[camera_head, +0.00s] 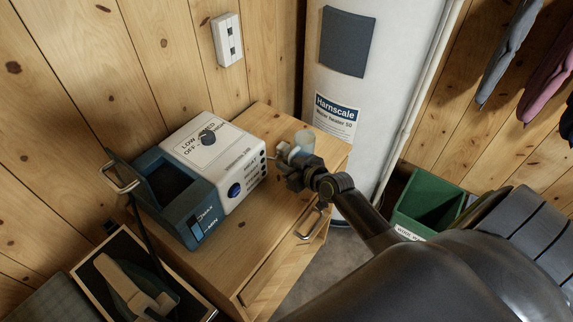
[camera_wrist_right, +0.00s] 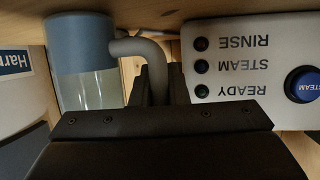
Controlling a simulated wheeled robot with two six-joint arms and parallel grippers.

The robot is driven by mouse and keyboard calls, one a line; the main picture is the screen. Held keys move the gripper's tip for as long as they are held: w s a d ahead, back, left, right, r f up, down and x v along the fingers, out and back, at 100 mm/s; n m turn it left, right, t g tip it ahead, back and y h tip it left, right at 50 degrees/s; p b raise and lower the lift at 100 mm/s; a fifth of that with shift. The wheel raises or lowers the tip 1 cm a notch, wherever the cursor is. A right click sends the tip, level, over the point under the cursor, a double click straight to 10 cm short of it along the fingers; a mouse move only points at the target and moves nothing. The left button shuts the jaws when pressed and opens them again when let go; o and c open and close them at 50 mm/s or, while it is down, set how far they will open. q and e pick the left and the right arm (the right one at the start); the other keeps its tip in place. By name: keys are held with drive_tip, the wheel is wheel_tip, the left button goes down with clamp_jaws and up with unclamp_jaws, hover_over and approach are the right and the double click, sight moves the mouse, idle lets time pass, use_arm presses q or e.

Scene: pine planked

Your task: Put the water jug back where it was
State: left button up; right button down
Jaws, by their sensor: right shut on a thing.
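The water jug (camera_head: 304,142), clear with a pale blue band, is at the right back of the wooden cabinet top (camera_head: 262,117). In the right wrist view the jug (camera_wrist_right: 84,62) is upside down in the picture, with a grey curved handle (camera_wrist_right: 140,46). My right gripper (camera_head: 288,158) is shut on that handle; its dark fingers (camera_wrist_right: 157,84) also show in the wrist view. The jug's base is close to the wood, but I cannot tell if it touches. My left gripper is not in view.
A white and blue steam machine (camera_head: 213,160) stands left of the jug, close to my gripper. A white water heater (camera_head: 365,100) rises behind. A green bin (camera_head: 425,204) is at the right. A tray (camera_head: 92,250) holds an iron-like thing.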

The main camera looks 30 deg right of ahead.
drive_tip(key=c, duration=1.9)
unclamp_jaws()
drive_tip(key=shift+f, duration=0.2)
drive_tip(key=o, duration=0.5)
drive_tip(key=shift+r, duration=0.2)
drive_tip(key=v, duration=1.2)
drive_tip(key=shift+r, duration=0.1)
